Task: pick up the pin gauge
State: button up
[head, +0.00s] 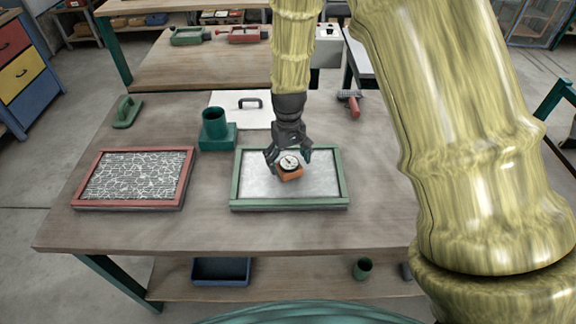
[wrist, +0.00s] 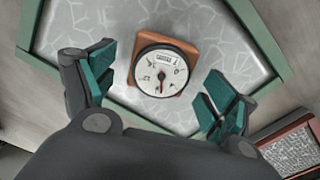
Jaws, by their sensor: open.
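The pin gauge (head: 289,167) is a small orange block with a round white dial and a dark rim. It rests on the pale surface of the green-framed tray (head: 233,181) on the workbench. In the wrist view the gauge (wrist: 162,68) lies between and a little beyond the teal finger pads, with its dial facing the camera. My gripper (head: 289,156) is open above the tray, its fingers on either side of the gauge. In the wrist view, gaps show between both pads and the gauge. The gauge's underside is hidden.
A red-framed tray (head: 78,186) with a cracked pattern lies to the left. A green cup on a block (head: 216,130) stands behind the green tray's left corner. A white board with a handle (head: 226,104) and a red-handled tool (head: 354,104) lie behind. The bench front is clear.

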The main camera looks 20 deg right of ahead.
aim_at(289, 162)
jog(key=shift+s+d+f+p, duration=0.1)
jog(key=shift+s+f+p, duration=0.15)
jog(key=shift+s+p, duration=0.3)
jog(key=f, duration=0.1)
jog(key=w+f, duration=0.1)
jog(key=f, duration=0.1)
jog(key=shift+f, duration=0.1)
jog(key=shift+s, duration=0.4)
jog(key=shift+w, duration=0.2)
jog(key=c, duration=0.5)
jog(key=shift+s, duration=0.1)
jog(key=c, duration=0.9)
